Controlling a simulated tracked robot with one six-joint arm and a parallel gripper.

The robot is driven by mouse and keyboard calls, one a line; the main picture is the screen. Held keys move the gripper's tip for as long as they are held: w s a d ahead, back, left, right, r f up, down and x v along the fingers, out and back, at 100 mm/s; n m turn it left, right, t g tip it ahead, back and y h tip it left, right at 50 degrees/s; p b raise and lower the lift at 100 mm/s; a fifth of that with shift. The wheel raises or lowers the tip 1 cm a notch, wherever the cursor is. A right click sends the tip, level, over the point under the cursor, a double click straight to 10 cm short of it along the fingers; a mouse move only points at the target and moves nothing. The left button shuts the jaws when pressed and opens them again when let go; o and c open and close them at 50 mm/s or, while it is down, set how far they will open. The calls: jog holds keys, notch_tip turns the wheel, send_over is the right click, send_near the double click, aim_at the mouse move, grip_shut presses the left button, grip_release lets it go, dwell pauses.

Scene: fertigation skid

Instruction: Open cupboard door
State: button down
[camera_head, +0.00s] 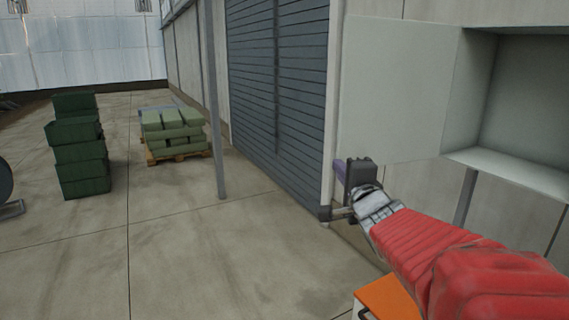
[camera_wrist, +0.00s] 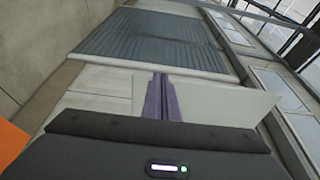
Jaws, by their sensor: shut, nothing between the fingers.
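The cupboard (camera_head: 547,178) is a pale grey box on the wall at the right of the head view. Its front is open and the visible part of its inside looks empty. The cupboard door (camera_head: 395,85), a flat pale panel, stands swung wide out to the left of the opening. My gripper (camera_head: 340,166) is at the door's lower left corner, its purple fingers shut with nothing between them. In the wrist view the shut fingers (camera_wrist: 162,95) stand in front of the pale door panel (camera_wrist: 225,105). I cannot tell whether they touch it.
A grey roller shutter (camera_head: 275,85) is beyond the door. A thin post (camera_head: 214,110) stands on the concrete. Green crates (camera_head: 80,150) and a pallet with green sacks (camera_head: 175,130) stand at the left. The floor between is clear.

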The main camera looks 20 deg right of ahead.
jog(key=shift+s+a, duration=0.2)
jog(key=shift+a, duration=1.05)
jog(key=s+a+f+n+g+y, duration=0.3)
jog(key=a+f+n+y, duration=0.25)
jog(key=a, duration=0.45)
jog(key=s+a+f+n+g+y, duration=0.35)
jog(key=a+f+n, duration=0.2)
jog(key=a, duration=0.35)
jog(key=s+f+n+g+h, duration=0.1)
jog(key=s+f+n, duration=0.2)
jog(key=s, duration=0.3)
jog(key=s+f+n+g+h, duration=0.2)
jog(key=s+f+n, duration=0.1)
jog(key=s, duration=0.2)
jog(key=s+a+f+n+g+h, duration=0.1)
jog(key=s+f+n+g, duration=0.1)
jog(key=s, duration=0.4)
jog(key=shift+s+f+n+h, duration=0.35)
jog(key=shift+f+n, duration=0.25)
jog(key=shift+n, duration=0.3)
